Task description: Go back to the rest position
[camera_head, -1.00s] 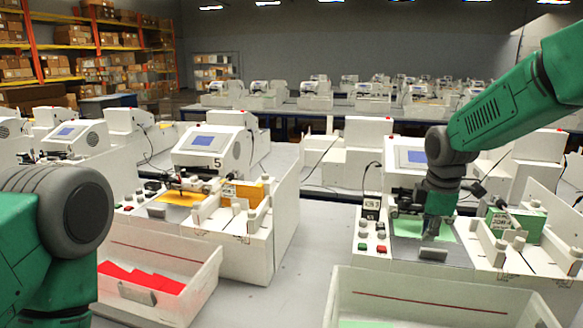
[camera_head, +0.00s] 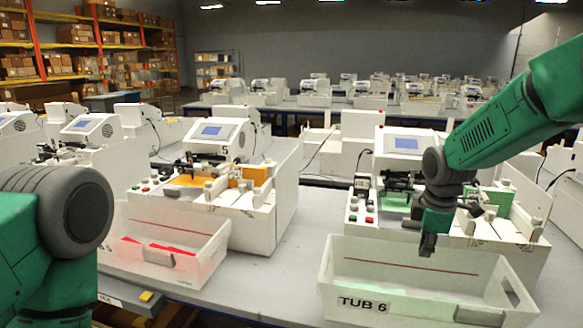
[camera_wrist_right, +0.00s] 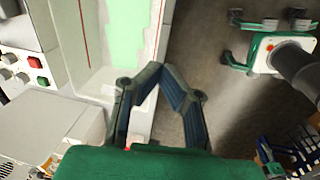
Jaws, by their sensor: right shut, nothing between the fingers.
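My right gripper (camera_head: 428,243) hangs over the white tub labelled TUB 6 (camera_head: 362,301), in front of the right-hand plotter (camera_head: 402,145). It is shut and empty. In the right wrist view its fingers (camera_wrist_right: 158,70) are angled together at the tips, with the tub's wall (camera_wrist_right: 90,88) beside and below them. A pale green sheet (camera_wrist_right: 133,30) shows inside the tub there. My left arm stands at the left edge of the head view; its gripper is out of view.
The left-hand plotter (camera_head: 271,215) carries an orange sheet (camera_head: 191,181). A white tub (camera_head: 135,258) with red sheets stands before it. Grey table surface (camera_head: 282,262) is clear between the tubs. In the right wrist view, dark floor (camera_wrist_right: 225,110) lies right of the tub.

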